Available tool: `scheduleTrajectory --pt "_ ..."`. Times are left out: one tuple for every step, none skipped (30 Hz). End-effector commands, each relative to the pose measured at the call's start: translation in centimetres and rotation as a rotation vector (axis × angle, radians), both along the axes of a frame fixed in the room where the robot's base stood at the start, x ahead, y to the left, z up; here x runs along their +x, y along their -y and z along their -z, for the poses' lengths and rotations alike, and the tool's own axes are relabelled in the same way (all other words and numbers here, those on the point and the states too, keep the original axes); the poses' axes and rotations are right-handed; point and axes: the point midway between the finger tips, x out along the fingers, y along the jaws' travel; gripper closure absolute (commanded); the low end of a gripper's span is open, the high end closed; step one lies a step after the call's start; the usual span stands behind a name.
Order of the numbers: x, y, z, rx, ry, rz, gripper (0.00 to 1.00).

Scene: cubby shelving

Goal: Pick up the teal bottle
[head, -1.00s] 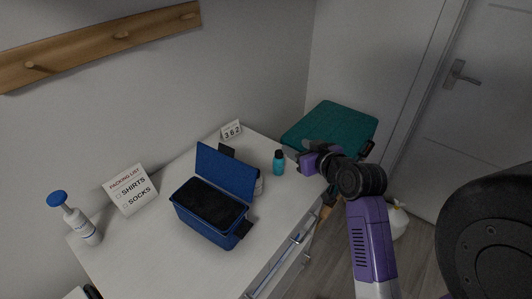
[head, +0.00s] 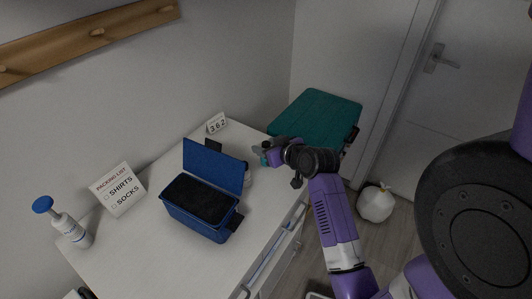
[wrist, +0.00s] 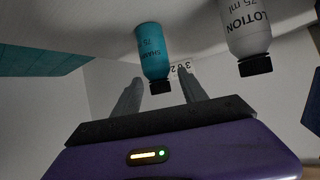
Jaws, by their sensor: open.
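The teal bottle (wrist: 153,50), with a black cap and dark lettering, stands on the white dresser top. In the wrist view it appears upside down, its cap between the tips of my fingers. My gripper (wrist: 161,82) is open, one finger on each side of the bottle's cap end, with gaps showing. In the head view my gripper (head: 264,148) is over the dresser's back right part and hides most of the bottle. I cannot tell how deep the bottle sits between the fingers.
A white lotion bottle (wrist: 247,35) stands close beside the teal one. An open blue case (head: 198,222), a packing list sign (head: 118,190), a calendar block (head: 216,123) and a pump bottle (head: 72,230) are on the dresser (head: 130,255). A teal suitcase (head: 318,118) is behind.

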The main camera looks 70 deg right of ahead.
Motion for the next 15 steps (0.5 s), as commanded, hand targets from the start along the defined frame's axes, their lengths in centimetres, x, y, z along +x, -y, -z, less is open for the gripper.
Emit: scheduleTrajectory --pt "0.17 0.18 0.03 -0.001 0.001 0.001 0.5" --pt "0.23 0.22 0.09 -0.001 0.001 0.001 0.5" --pt "0.26 0.24 0.15 -0.001 0.001 0.001 0.5" --pt "0.27 0.24 0.16 -0.002 0.0 0.0 0.5" --pt "0.25 0.23 0.16 -0.002 0.0 0.0 0.5" --pt "0.25 0.23 0.16 -0.002 0.0 0.0 0.5" --pt "0.24 0.22 0.16 -0.002 0.0 0.0 0.5" --pt "0.24 0.22 0.16 -0.002 0.0 0.0 0.5" --pt "0.23 0.22 0.16 -0.002 0.0 0.0 0.56" --pt "0.23 0.21 0.16 -0.002 0.0 0.0 0.62" --pt "0.23 0.22 0.16 -0.002 0.0 0.0 0.68" --pt "0.23 0.21 0.16 -0.002 0.0 0.0 0.75" --pt "0.23 0.2 0.15 -0.002 0.0 0.0 0.81" --pt "0.23 0.2 0.15 -0.001 0.001 0.001 0.87" --pt "0.22 0.21 0.15 -0.002 0.0 0.0 0.95"
